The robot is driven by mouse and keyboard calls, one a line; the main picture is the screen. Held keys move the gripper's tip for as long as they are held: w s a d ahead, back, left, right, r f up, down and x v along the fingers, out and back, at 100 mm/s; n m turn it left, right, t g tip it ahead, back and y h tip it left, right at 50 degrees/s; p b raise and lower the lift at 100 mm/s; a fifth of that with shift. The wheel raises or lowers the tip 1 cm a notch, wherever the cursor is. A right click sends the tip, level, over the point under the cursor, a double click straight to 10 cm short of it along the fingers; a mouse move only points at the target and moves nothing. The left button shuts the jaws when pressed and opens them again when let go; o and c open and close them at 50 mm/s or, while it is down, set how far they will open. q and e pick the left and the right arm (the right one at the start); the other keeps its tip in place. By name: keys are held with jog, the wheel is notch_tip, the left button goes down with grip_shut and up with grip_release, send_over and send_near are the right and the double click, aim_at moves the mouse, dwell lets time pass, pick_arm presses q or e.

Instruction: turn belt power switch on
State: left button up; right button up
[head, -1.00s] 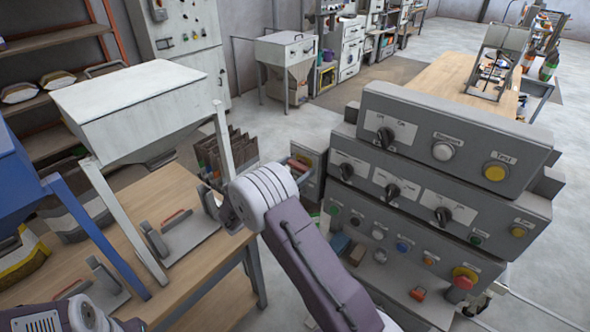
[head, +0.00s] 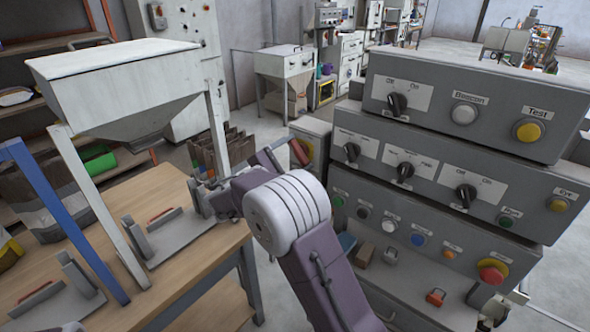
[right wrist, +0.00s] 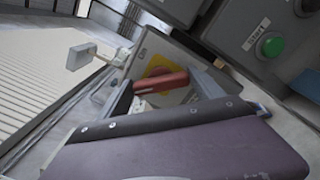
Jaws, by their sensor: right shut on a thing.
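The belt power switch appears to be the red handle on a yellow plate, on a small grey box beside the control panel. The handle (right wrist: 160,82) shows in the right wrist view, and its red end (head: 299,152) shows in the head view. In the head view my right gripper (head: 283,157) reaches the box from the left, partly hidden by my own wrist. My left gripper is out of view.
The stepped control panel (head: 470,95) with several knobs and buttons stands close to the right of my arm. A green button (right wrist: 271,47) is near the gripper. A wooden table (head: 185,260) with a white hopper (head: 120,80) is at left.

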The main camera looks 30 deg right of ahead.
jog(key=m+b, duration=0.2)
jog(key=b, duration=0.1)
jog(key=m+b, duration=0.2)
jog(key=b, duration=0.1)
jog(key=f+m+b, duration=0.1)
jog(key=m+b, duration=0.1)
jog(key=b, duration=0.2)
jog(key=shift+s+m, duration=0.1)
jog(key=shift+m, duration=0.2)
jog(key=shift+r+m+b, duration=0.25)
jog(key=shift+m+b, duration=0.75)
jog(key=shift+b, duration=0.35)
jog(key=o, duration=1.4)
jog(key=shift+c, duration=0.2)
jog(key=v, duration=0.9)
jog(key=shift+p, duration=0.3)
